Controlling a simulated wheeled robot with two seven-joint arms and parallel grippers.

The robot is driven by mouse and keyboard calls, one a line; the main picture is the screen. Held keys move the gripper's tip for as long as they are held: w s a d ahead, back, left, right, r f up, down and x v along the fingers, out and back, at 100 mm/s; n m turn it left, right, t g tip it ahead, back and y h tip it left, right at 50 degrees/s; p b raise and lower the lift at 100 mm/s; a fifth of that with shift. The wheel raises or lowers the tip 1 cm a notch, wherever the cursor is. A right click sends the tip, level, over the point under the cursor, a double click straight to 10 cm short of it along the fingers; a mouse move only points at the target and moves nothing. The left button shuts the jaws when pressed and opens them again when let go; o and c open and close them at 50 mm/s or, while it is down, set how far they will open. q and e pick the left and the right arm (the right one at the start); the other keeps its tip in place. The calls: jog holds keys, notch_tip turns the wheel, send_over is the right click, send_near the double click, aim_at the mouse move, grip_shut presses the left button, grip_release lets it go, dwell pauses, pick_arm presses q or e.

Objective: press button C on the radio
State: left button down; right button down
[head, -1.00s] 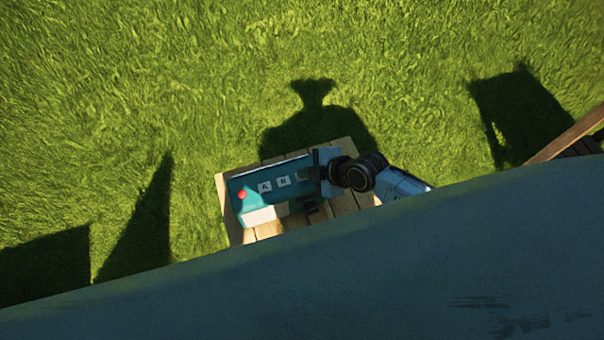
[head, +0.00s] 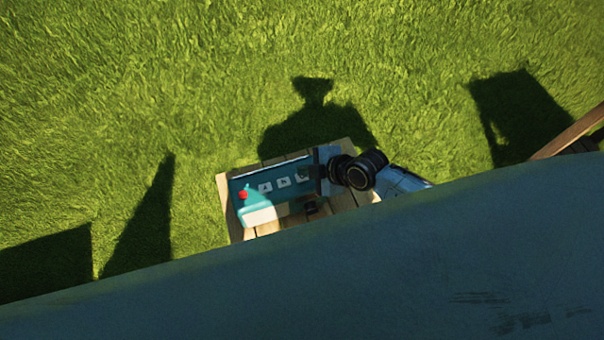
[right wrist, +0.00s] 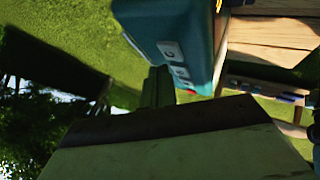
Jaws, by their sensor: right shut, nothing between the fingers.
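The teal radio (head: 238,211) sits on a small wooden table, with a red knob (head: 243,195) at its left end. Its white button tiles A (head: 265,188), B (head: 284,182) and C (head: 302,177) run along its face. My right gripper (head: 319,174) is at the radio's right end, just right of C. In the right wrist view, button C (right wrist: 170,50) shows on the radio (right wrist: 192,18). The shut, empty fingertips (right wrist: 158,76) are close to the button face near C; I cannot tell whether they touch. My left gripper is out of view.
The slatted wooden table (head: 345,200) has a little bare top around the radio. Grass lies all around. A large blue-grey surface fills the lower head view. A wooden beam (head: 570,135) stands at the far right.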

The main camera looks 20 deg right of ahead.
jog(key=shift+r, duration=0.15)
notch_tip(320, 180, up, 5)
jog(key=p, duration=0.4)
jog(key=shift+p, duration=0.4)
jog(key=shift+f, duration=0.2)
